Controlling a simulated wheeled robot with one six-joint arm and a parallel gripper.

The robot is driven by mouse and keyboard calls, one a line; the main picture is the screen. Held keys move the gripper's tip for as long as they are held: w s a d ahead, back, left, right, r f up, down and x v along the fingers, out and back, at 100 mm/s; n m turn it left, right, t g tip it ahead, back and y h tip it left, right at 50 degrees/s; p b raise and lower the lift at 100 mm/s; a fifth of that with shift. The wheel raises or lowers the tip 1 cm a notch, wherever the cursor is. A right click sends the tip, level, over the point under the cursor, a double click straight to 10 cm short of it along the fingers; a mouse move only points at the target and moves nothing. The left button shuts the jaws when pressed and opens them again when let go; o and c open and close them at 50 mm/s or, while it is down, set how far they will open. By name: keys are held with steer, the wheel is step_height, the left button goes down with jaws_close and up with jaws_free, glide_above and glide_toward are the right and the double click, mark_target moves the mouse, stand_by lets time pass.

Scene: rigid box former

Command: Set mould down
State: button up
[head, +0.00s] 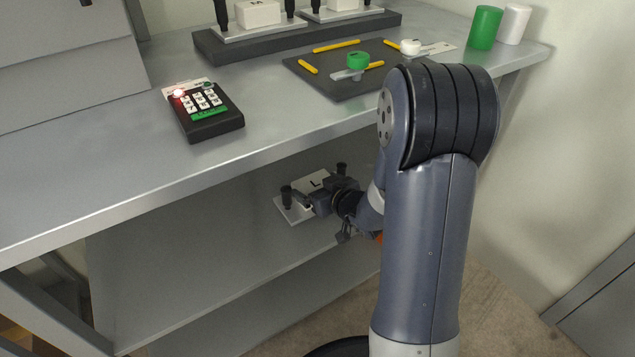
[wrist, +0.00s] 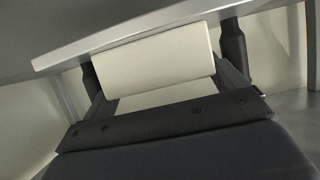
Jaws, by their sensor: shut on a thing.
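The mould, a pale plate (head: 284,208) with a white block (head: 313,181) marked L and two black posts, is under the bench top, in front of the space below it. My gripper (head: 318,198) is shut on the white block, between the posts. The wrist view shows the block (wrist: 155,58) between my fingers, with a black post (wrist: 232,52) at the right. The mould looks raised above the lower shelf (head: 200,265); I cannot tell the gap. My arm hides part of its right side.
The bench top (head: 90,175) overhangs the mould. On it stand a keypad box (head: 207,122) with a red light, a dark rack (head: 310,36) with similar moulds, a dark mat (head: 310,78) with yellow strips, and green (head: 485,28) and white (head: 514,24) cylinders. The lower shelf looks bare at left.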

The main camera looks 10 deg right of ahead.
steer(key=shift+f+b, duration=0.7)
steer(key=shift+f, duration=0.75)
steer(key=shift+f, duration=0.1)
steer(key=shift+f, duration=0.15)
steer(key=o, duration=1.5)
